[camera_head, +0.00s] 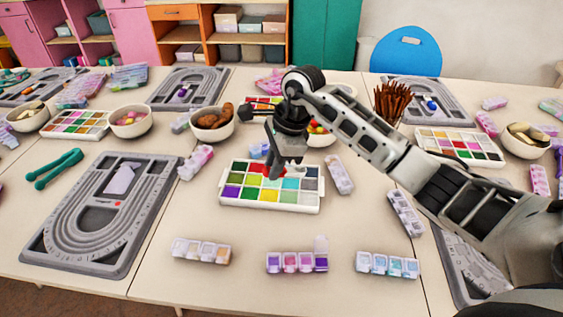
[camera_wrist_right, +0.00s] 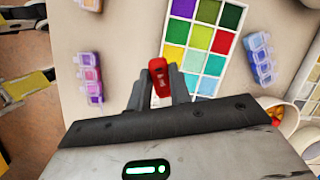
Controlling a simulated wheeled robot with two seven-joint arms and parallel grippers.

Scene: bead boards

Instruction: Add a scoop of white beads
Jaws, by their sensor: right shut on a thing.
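The white bead tray (camera_head: 271,209) stands in the middle of the table, its compartments filled with beads of different colours. My right gripper (camera_head: 277,168) is over the back part of the tray, pointing down. It is shut on a small red tool (camera_wrist_right: 159,77), seemingly a scoop. The tool's lower end and any beads on it are hidden. My left gripper is in neither view.
Small lidded bead boxes stand in front of the tray: one orange-brown (camera_head: 201,251), one purple-pink (camera_head: 290,264) with a raised lid, one blue (camera_head: 388,265). A grey bead board (camera_head: 50,250) lies left. A brown-filled bowl (camera_head: 212,133) stands behind. Front table is clear between boxes.

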